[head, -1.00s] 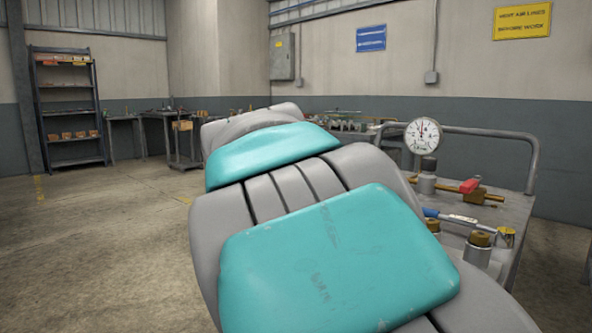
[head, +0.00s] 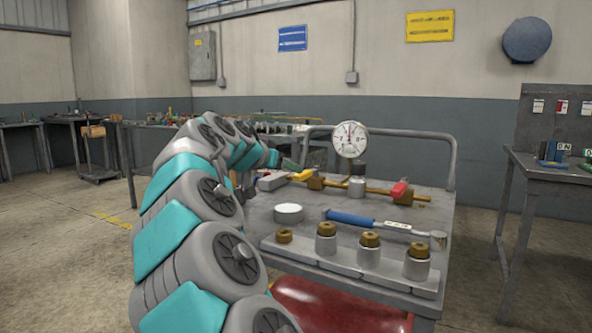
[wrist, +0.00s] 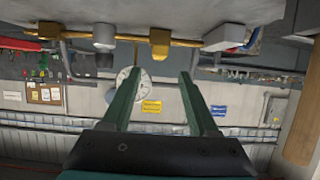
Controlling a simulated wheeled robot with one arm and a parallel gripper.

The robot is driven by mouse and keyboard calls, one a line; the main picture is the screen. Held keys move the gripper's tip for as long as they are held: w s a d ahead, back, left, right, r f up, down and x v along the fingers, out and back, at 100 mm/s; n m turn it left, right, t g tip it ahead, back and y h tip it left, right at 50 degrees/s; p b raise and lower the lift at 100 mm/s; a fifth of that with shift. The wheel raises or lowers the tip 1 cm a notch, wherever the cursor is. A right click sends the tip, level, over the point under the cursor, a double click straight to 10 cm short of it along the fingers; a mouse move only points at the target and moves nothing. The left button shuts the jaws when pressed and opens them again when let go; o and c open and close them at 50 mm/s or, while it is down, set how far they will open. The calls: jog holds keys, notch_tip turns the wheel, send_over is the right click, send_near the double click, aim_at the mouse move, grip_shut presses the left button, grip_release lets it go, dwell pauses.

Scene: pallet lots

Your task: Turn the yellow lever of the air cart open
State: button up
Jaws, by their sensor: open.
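The air cart (head: 300,215) stands in the middle of the head view. A brass pipe (head: 370,190) lies across its top. The yellow lever (head: 302,176) shows at the pipe's left end, beside a small white block (head: 272,181). In the head view my arm partly hides the gripper, close to the lever's left.
A round gauge (head: 350,139) rises from the pipe. A red handle (head: 399,190) is on its right part. A blue-handled tool (head: 350,218), a white disc (head: 288,212) and several capped fittings (head: 370,249) crowd the front. A workbench (head: 540,180) stands right.

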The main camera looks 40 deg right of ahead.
aim_at(308, 175)
jog(key=x, duration=0.7)
jog(key=shift+w+d+f, duration=0.1)
jog(key=shift+d+f, duration=0.05)
jog(key=shift+d, duration=0.2)
grip_shut()
dwell(1.1)
